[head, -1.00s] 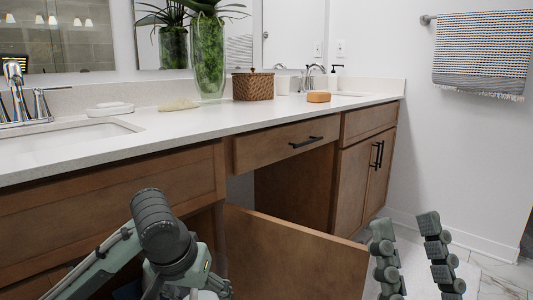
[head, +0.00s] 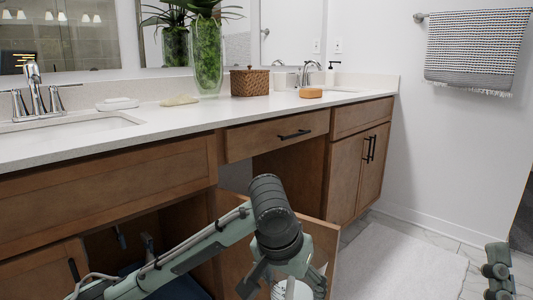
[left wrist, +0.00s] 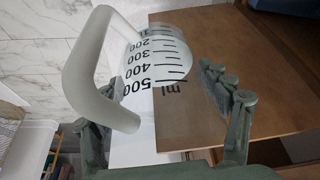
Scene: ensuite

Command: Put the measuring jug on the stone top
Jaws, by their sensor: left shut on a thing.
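The measuring jug (left wrist: 150,62) is clear with a thick white handle and black graduations in ml. It fills the upper left of the left wrist view, between the fingers of my left gripper (left wrist: 160,112), which is shut on it. In the head view, my left gripper (head: 283,283) is low in front of the cabinets, below the counter. Only a small white part of the jug (head: 292,290) shows there. The stone top (head: 180,121) is the pale counter above the wooden cabinets. My right gripper (head: 497,270) is open at the lower right, partly cut off.
An open cabinet door (head: 325,245) stands behind my left gripper. On the counter are a soap dish (head: 118,104), a pale bar (head: 180,101), a green-filled vase (head: 208,60), a woven basket (head: 250,82) and an orange block (head: 310,93). The counter's front strip is clear.

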